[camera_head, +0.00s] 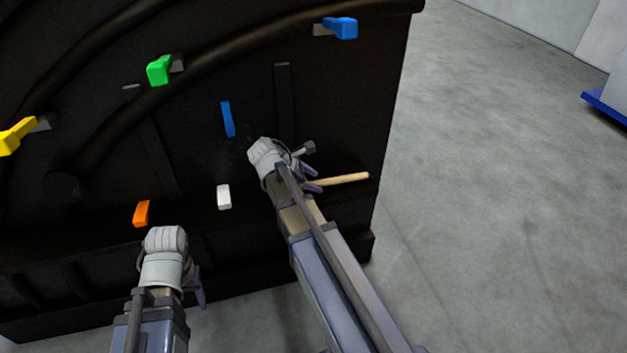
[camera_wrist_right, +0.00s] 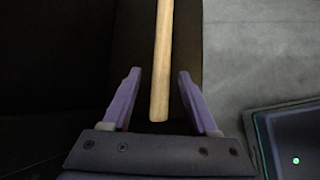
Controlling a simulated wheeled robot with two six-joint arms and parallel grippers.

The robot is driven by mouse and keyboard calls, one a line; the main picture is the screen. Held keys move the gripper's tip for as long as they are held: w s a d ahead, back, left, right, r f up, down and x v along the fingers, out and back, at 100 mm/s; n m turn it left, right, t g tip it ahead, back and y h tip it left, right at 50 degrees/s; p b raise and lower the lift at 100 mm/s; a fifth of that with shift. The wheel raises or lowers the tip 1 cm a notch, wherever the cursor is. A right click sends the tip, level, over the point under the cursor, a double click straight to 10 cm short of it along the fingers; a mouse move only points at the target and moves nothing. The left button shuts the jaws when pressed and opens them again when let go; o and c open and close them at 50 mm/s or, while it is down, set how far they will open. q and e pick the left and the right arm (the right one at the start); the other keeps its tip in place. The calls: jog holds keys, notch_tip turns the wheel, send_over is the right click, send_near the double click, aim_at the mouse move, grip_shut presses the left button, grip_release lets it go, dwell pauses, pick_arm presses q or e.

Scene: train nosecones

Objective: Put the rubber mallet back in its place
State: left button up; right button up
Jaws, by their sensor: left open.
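The rubber mallet shows only by its pale wooden handle (camera_head: 345,180), lying along the ledge of the black moulded unit. Its head is not visible in either view. The handle (camera_wrist_right: 162,60) also comes in from the top of the right wrist view, with its end between the fingers. My right gripper (camera_head: 313,180) is at the handle. In the right wrist view its fingers (camera_wrist_right: 159,72) are apart, with a visible gap on both sides of the handle. My left gripper (camera_head: 198,288) is low at the left, open and away from the mallet; its fingers are mostly hidden.
The black unit (camera_head: 340,110) carries green (camera_head: 158,70), yellow (camera_head: 17,136), orange (camera_head: 142,213), white (camera_head: 224,196) and blue (camera_head: 228,118) pieces, plus another blue one (camera_head: 342,27) at the upper right. Clear grey floor (camera_head: 500,200) lies right of it. A blue-edged object (camera_head: 605,105) stands far right.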

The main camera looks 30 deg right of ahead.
pick_arm(q)
jog(key=shift+r, duration=0.1)
pick_arm(e)
jog(key=p+v, duration=0.6)
jog(key=v, duration=0.1)
jog(key=shift+a+r, duration=0.2)
jog(key=shift+r, duration=0.1)
pick_arm(q)
notch_tip(320, 180, up, 6)
jog(key=shift+f, duration=0.1)
pick_arm(e)
jog(key=shift+a, duration=0.1)
pick_arm(q)
notch_tip(320, 180, up, 20)
jog(key=p, duration=1.9)
jog(key=shift+f+p, duration=0.15)
jog(key=shift+p, duration=0.2)
pick_arm(e)
jog(key=s+a+r+m+y, duration=0.2)
jog(key=s+a+r, duration=0.3)
jog(key=a, duration=0.3)
jog(key=s+a+r+m+y, duration=0.2)
jog(key=s+a+r+m, duration=0.2)
jog(key=a, duration=0.5)
jog(key=s+a+r+m+y, duration=0.2)
jog(key=s+a+r+m, duration=0.2)
jog(key=s+a, duration=0.3)
jog(key=shift+s+a+r+g+y, duration=0.15)
jog(key=shift+a+r+g+y, duration=0.25)
jog(key=shift+a+r, duration=0.35)
